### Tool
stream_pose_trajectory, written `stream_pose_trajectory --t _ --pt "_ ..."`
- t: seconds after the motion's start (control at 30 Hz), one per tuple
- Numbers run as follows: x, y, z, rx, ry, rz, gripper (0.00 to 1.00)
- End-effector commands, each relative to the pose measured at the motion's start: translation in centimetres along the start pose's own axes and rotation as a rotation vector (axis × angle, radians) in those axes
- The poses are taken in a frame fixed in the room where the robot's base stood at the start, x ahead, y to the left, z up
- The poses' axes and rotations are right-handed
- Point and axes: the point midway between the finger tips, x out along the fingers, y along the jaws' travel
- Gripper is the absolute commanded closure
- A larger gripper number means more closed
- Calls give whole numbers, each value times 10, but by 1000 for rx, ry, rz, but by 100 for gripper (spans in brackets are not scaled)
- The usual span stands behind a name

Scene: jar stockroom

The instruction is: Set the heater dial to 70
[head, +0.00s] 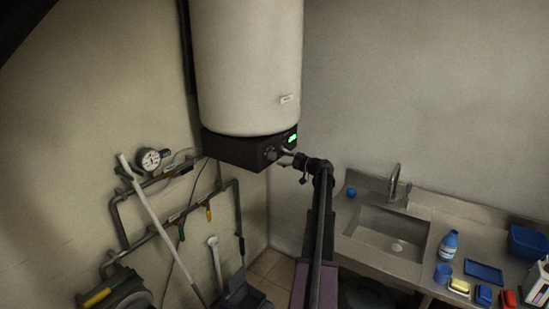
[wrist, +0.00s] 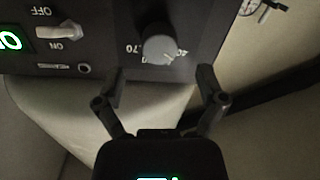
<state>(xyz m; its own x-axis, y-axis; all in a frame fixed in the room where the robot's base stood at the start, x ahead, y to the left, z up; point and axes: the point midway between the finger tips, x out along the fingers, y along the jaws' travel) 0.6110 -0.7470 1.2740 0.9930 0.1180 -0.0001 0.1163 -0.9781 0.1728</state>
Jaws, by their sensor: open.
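The heater dial (wrist: 160,49) is a round grey knob on the dark control panel (wrist: 100,55) of the water heater. A "70" mark stands left of the knob and a partly hidden "40" to its right. I cannot make out where its pointer sits. In the head view the dial (head: 270,153) is small, on the panel under the tank (head: 250,70). My gripper (wrist: 162,75) is open and empty. Its fingertips are spread on either side below the knob in the wrist view, apparently short of it. In the head view my gripper (head: 287,158) is close to the panel.
A toggle switch (wrist: 58,31) marked OFF and ON and a lit green display (wrist: 9,40), cut off, share the panel. Wall pipes with a gauge (head: 149,159) are left. A sink counter (head: 450,210) with a bottle (head: 449,244) is right.

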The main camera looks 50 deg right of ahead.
Motion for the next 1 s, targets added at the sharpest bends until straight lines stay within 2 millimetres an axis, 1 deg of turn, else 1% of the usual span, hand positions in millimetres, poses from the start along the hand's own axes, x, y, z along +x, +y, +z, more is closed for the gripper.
stream_pose_trajectory --t 0.03,0.1,0.3,0.5,0.77,0.8,0.87,0.9,0.97,1.0 --pt "9 1 0 0 0 -1 10" --pt "18 1 0 0 0 0 10" --pt "37 1 0 0 0 0 10" --pt "44 0 0 0 0 1 10" --pt "45 0 0 0 0 1 10" --pt "45 0 0 0 0 1 16" --pt "44 0 0 0 0 1 34" --pt "44 0 0 0 0 1 46" --pt "44 0 0 0 0 1 64" --pt "44 0 0 0 0 1 76"
